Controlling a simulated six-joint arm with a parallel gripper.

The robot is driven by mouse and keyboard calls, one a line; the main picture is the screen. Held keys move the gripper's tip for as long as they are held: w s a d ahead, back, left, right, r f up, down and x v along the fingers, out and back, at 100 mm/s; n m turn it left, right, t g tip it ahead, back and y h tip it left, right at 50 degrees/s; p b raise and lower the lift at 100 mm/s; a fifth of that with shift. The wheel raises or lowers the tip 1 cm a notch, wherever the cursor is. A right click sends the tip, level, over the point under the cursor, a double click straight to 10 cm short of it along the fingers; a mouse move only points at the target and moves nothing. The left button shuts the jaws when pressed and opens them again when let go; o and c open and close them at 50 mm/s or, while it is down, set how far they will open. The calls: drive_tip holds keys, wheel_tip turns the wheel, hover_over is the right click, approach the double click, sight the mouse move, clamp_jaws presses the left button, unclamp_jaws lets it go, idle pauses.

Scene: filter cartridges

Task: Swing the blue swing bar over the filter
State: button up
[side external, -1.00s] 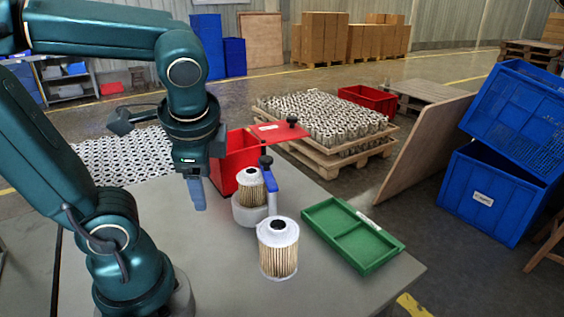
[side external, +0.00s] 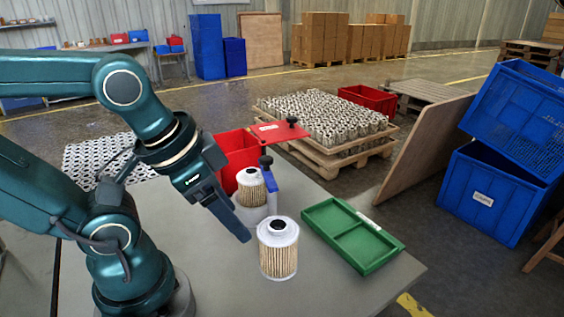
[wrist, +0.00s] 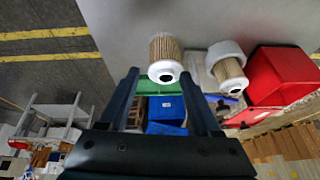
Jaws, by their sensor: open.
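A pleated filter (side external: 251,192) with a white cap stands in a pale round holder (side external: 241,216), partly behind my gripper. The blue swing bar (side external: 271,184) shows upright just right of this filter, with a black knob near its top. It does not visibly cross the filter's top. A second filter (side external: 278,258) stands on the table in front. My gripper (side external: 245,237) is open and tilted down, its tips just left of the second filter in the side view. In the wrist view, the second filter (wrist: 164,52) shows between the fingers, and the holder's filter (wrist: 229,72) lies to the right.
A green two-compartment tray (side external: 350,236) lies right of the second filter. A red bin (side external: 237,150) and a red plate with a black knob (side external: 278,134) are behind the holder. The table's front left is clear. Blue crates (side external: 490,198) stand off the table at right.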

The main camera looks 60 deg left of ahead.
drive_tip(key=c, duration=0.5)
drive_tip(key=shift+s+n, duration=0.1)
drive_tip(key=shift+n, duration=0.2)
clamp_jaws()
drive_tip(key=w+a+r+n+g+h, duration=0.1)
drive_tip(key=w+a+r+n, duration=0.3)
drive_tip(key=n, duration=0.7)
drive_tip(key=w+a+r+n+g, duration=0.1)
drive_tip(key=r+n, duration=0.5)
drive_tip(key=n, duration=0.4)
drive_tip(key=a+n, duration=1)
drive_tip(key=a, duration=0.4)
approach(267, 168)
drive_tip(key=s+a+f, duration=0.3)
drive_tip(key=s+f, duration=0.1)
drive_tip(key=f, duration=0.1)
drive_tip(key=shift+w+d+h, duration=0.15)
drive_tip(key=shift+w+h, duration=0.05)
drive_tip(key=shift+w, duration=0.4)
drive_tip(key=shift+w+d+h, duration=0.2)
drive_tip(key=shift+w, duration=0.45)
drive_tip(key=shift+w+d+f, duration=0.1)
drive_tip(key=shift+w+d, duration=0.25)
drive_tip(key=shift+w, duration=0.3)
